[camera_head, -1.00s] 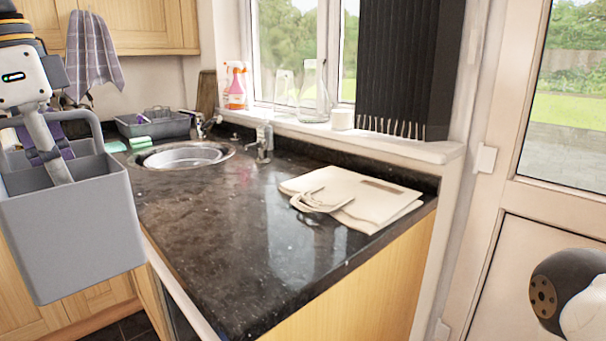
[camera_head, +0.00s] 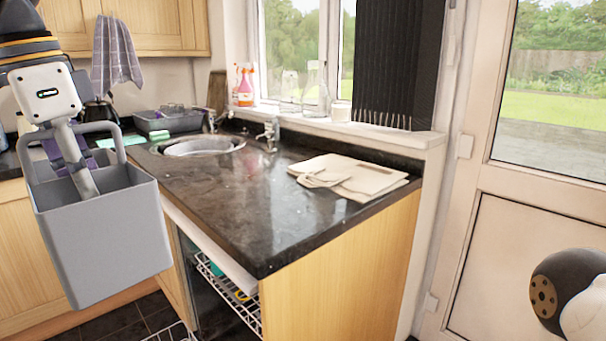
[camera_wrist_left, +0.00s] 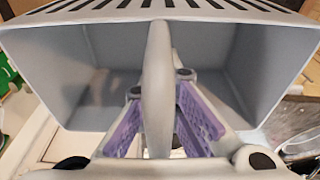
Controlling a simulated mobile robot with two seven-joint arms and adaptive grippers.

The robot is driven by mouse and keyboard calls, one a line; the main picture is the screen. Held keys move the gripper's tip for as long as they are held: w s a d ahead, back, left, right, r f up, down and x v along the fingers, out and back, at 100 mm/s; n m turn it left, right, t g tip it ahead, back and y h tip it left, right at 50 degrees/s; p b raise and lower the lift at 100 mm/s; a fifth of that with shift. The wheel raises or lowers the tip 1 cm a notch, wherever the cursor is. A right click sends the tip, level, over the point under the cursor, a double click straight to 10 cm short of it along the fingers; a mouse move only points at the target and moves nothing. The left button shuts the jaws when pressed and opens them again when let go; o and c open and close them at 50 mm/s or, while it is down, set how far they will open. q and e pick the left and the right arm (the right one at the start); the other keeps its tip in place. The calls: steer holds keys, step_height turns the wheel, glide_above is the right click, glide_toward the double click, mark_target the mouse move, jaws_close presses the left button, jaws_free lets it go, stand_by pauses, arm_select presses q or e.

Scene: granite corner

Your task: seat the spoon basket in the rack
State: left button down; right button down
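The spoon basket (camera_head: 105,240) is a grey open box with a raised handle, held in the air at the left of the head view, slightly tilted. My left gripper (camera_head: 75,160) reaches down to it, its purple finger pads at the handle. In the left wrist view the handle stands between the purple pads of the left gripper (camera_wrist_left: 160,118), and the basket (camera_wrist_left: 80,70) fills the picture. A white wire rack (camera_head: 228,290) shows in the opening under the counter. More white wire (camera_head: 172,333) shows at the bottom edge, mostly cut off. My right gripper is out of view.
The dark granite counter (camera_head: 235,200) overhangs the opening, with a wooden end panel (camera_head: 345,275) at its right. A folded cream bag (camera_head: 355,178) lies on the counter. The sink (camera_head: 200,147) and a grey dish tub (camera_head: 165,121) are behind. Dark floor tiles (camera_head: 115,320) show below.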

mark_target(169, 255)
arm_select(q)
steer(key=shift+n, duration=0.4)
steer(key=w+d+f, duration=0.2)
steer(key=d+f, duration=0.1)
steer(key=shift+w+f, duration=0.1)
steer(key=shift+f, duration=0.1)
steer(key=s+d+f+n, duration=0.3)
steer(key=s+d+f, duration=0.1)
steer(key=f, duration=0.7)
steer(key=s+d+f+n+y, duration=0.1)
steer(key=s+d+f+n, duration=0.2)
steer(key=f, duration=0.9)
steer(key=d, duration=0.3)
steer(key=shift+s+f, duration=0.15)
steer(key=shift+s, duration=0.2)
